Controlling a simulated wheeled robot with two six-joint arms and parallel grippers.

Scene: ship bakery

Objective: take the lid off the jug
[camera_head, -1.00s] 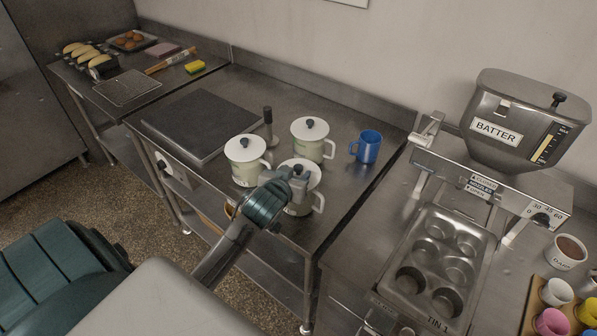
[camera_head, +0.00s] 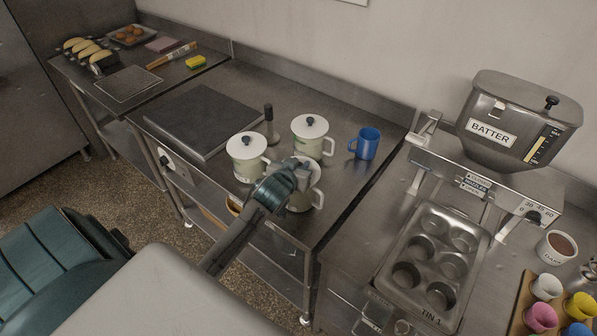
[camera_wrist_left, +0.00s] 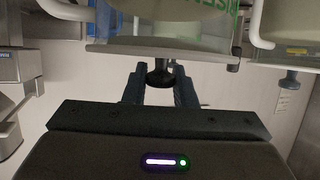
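Three pale lidded jugs stand on the steel counter: a left one (camera_head: 246,165), a back one (camera_head: 312,144) and a front one (camera_head: 316,196). The left and back lids show dark knobs on top. My left gripper (camera_head: 302,174) is at the front jug's lid and hides much of that jug. The left wrist view looks upside down; there the lid's dark knob (camera_wrist_left: 161,75) hangs between the two fingers of my left gripper (camera_wrist_left: 160,86). A gap shows on each side of the knob, so the fingers look open around it. My right gripper is out of view.
A blue mug (camera_head: 366,144) stands right of the jugs. A muffin tin (camera_head: 476,236) sits under the batter hopper (camera_head: 515,115) at the right.

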